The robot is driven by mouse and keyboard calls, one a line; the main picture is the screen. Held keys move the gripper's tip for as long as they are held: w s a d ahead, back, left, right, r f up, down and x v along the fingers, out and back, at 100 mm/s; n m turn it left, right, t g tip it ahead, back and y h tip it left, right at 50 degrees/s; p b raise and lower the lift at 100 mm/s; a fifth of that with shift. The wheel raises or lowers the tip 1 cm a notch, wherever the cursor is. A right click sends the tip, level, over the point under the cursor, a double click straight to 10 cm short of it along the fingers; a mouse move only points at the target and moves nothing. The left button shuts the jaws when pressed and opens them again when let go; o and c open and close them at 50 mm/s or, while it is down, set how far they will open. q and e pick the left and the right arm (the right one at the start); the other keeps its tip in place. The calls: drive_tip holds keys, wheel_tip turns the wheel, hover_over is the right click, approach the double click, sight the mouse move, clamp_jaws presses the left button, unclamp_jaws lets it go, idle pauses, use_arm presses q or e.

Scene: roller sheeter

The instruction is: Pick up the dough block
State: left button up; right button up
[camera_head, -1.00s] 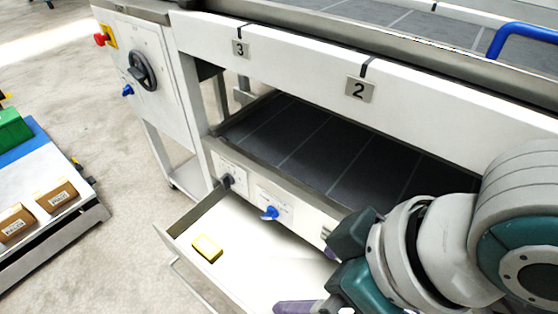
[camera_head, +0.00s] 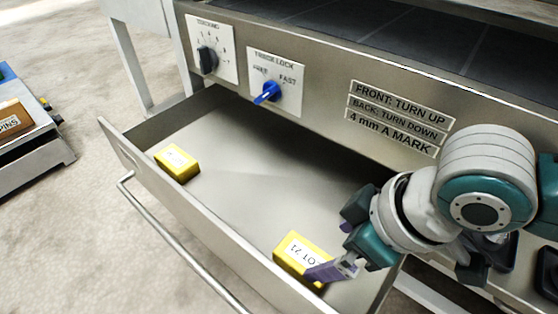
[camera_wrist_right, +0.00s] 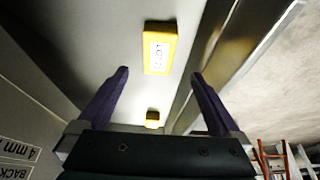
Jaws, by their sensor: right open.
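Two yellow blocks with white labels lie in the open drawer; no other object looks like a dough block. The near block (camera_head: 303,257), marked LOT 21, lies at the right by the drawer's front wall. The far block (camera_head: 177,163) lies near the left end. My right gripper (camera_head: 330,270) is open, with purple fingers over the near block's right end, partly hiding it; contact cannot be told. In the right wrist view, the near block (camera_wrist_right: 159,50) is just beyond and between the open fingertips (camera_wrist_right: 158,73). The far block (camera_wrist_right: 152,119) looks smaller there. My left gripper is not in view.
The drawer's front wall (camera_head: 205,219) and long handle (camera_head: 180,247) border the near side. The machine panel above has a black dial (camera_head: 207,60) and a blue knob (camera_head: 267,92). The drawer floor (camera_head: 245,165) between the blocks is clear.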

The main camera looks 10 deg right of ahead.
sight(307, 258)
drive_tip(key=shift+w+f+b, duration=0.15)
drive_tip(key=shift+f+b, duration=0.3)
drive_tip(key=shift+f, duration=0.45)
drive_tip(key=b+x, duration=0.3)
drive_tip(key=x, duration=0.1)
drive_tip(key=shift+w, duration=0.1)
drive_tip(key=b+x, duration=0.5)
drive_tip(key=shift+w+a+r+b, duration=0.1)
drive_tip(key=shift+w+a+b, duration=0.1)
drive_tip(key=shift+b, duration=0.1)
drive_tip(key=shift+s+r, duration=0.1)
drive_tip(key=shift+r, duration=0.05)
drive_tip(key=shift+f, duration=0.25)
drive_tip(key=c, duration=1.5)
clamp_jaws()
